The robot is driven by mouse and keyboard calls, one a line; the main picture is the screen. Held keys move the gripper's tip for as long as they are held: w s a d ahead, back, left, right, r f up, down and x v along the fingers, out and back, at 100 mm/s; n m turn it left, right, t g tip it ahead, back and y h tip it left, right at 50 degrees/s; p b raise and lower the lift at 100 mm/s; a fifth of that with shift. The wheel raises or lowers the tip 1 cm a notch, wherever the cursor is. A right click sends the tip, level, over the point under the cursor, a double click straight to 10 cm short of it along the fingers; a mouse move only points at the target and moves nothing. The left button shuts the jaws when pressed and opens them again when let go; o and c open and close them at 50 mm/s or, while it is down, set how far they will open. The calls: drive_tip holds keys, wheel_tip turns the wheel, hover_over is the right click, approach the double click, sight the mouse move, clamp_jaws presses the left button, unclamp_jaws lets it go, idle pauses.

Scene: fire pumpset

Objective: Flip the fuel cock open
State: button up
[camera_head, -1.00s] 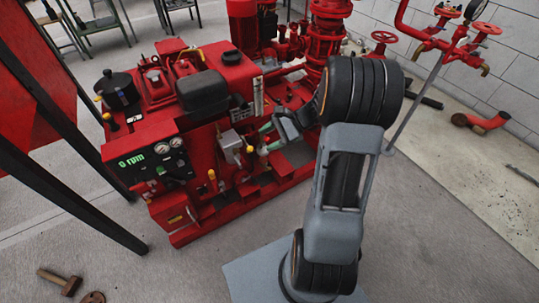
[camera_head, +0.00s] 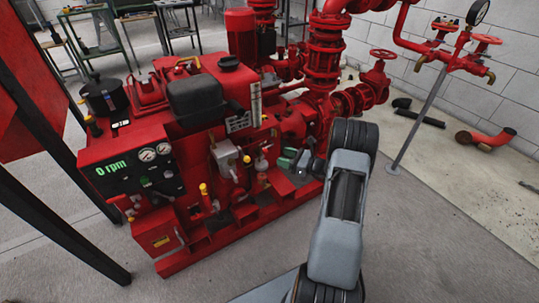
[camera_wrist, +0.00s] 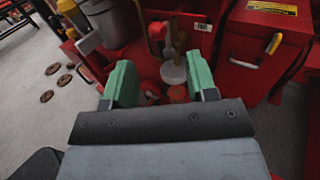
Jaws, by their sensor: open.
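My gripper (camera_head: 288,162) is beside the front of the red engine, low and right of its grey box. In the wrist view my gripper (camera_wrist: 159,72) shows two green fingers, apart with nothing held between them. Beyond the fingers is a small pale round bowl (camera_wrist: 173,74) with an orange-red knob (camera_wrist: 157,31) above it. A small pale fitting (camera_head: 262,162) shows just left of the fingers in the head view. I cannot tell for certain which fitting is the fuel cock or how its lever stands. Yellow-capped handles (camera_head: 203,188) stand on the engine's front.
The red pumpset (camera_head: 165,130) has a panel (camera_head: 110,170) reading 0 rpm. A grey box (camera_head: 225,155) juts out left of my gripper. Red pipes and valves (camera_head: 375,80) stand behind on the right. Open floor (camera_head: 430,240) lies at the right.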

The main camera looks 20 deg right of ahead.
sight(264, 153)
drive_tip(key=b+x, duration=0.1)
drive_tip(key=x, duration=0.5)
drive_tip(key=shift+w+a, duration=0.25)
drive_tip(key=shift+w, duration=0.05)
drive_tip(key=shift+c, duration=0.2)
drive_tip(key=c, duration=0.9)
drive_tip(key=shift+a+n+g+h, duration=0.3)
drive_tip(key=shift+n, duration=0.3)
drive_tip(key=o, duration=0.9)
drive_tip(key=shift+r, duration=0.1)
drive_tip(key=shift+o, duration=0.2)
